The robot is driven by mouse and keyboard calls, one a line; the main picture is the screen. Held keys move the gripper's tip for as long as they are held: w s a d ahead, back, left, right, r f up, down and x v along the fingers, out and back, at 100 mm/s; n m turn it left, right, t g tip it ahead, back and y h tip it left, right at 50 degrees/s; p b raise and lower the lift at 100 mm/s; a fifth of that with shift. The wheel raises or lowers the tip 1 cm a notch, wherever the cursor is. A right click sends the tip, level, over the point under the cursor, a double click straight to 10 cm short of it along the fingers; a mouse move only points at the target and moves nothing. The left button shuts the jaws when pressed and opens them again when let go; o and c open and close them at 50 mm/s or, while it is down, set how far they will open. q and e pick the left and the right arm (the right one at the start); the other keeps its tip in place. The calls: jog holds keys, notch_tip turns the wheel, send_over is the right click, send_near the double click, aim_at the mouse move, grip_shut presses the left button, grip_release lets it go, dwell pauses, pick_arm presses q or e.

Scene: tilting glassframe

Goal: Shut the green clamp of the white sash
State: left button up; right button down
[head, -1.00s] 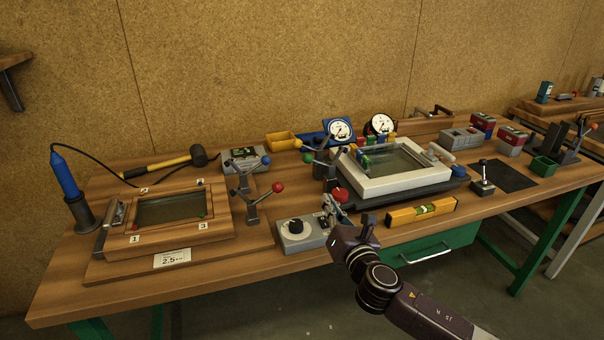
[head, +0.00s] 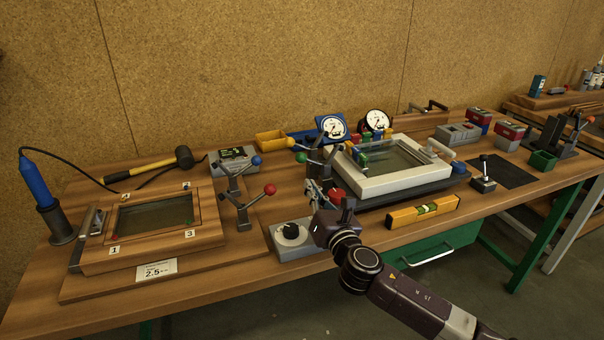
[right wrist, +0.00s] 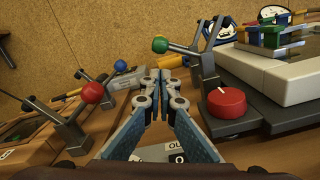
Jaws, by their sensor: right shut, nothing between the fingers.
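The white sash (head: 405,183) lies on a dark base right of the middle of the bench, with a glass pane in it. The green clamp (head: 314,166) stands at its left side. Its green ball (right wrist: 160,45) is on a lever that sticks out left, away from the sash, and its other arm slants up. My right gripper (head: 313,188) is shut and empty, just in front of this clamp. In the right wrist view its fingertips (right wrist: 158,76) are together, below the green ball and apart from it. My left gripper is not in view.
A red knob (right wrist: 226,102) is right of my gripper, on the dark base. A grey box with a black dial (head: 292,235) stands in front. A clamp with a red ball (head: 269,188) stands left, beside a wooden frame (head: 150,254). A yellow level (head: 423,211) lies at the front edge.

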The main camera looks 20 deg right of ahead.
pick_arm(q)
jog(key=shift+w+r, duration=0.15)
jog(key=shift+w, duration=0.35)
pick_arm(e)
jog(key=w, duration=0.7)
jog(key=shift+r, duration=0.15)
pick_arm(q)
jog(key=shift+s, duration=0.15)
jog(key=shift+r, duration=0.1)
pick_arm(e)
jog(key=shift+r, duration=0.1)
